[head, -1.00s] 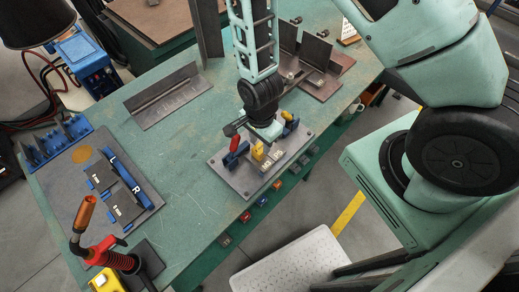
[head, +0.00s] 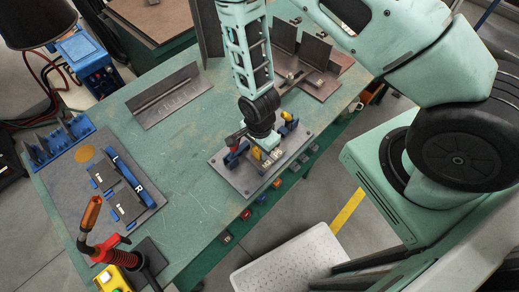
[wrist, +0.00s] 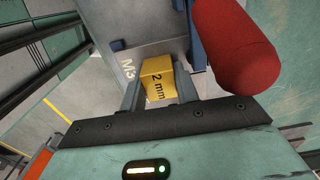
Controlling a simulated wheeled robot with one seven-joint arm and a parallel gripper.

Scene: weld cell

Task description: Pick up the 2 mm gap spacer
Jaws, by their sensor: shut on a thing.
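The 2 mm gap spacer is a yellow block (wrist: 158,80) marked "2 mm" in the wrist view. My gripper (wrist: 160,92) is shut on it, with one finger on each side. In the head view my gripper (head: 264,141) is low over the grey fixture plate (head: 236,178), and the yellow spacer (head: 256,153) shows partly beneath it. I cannot tell whether the spacer touches the plate.
A red-handled clamp (wrist: 235,45) stands close to the right of my gripper in the wrist view. Another clamp, with a yellow handle (head: 288,117), is on the plate. A welding torch (head: 90,213) stands at the table's front left.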

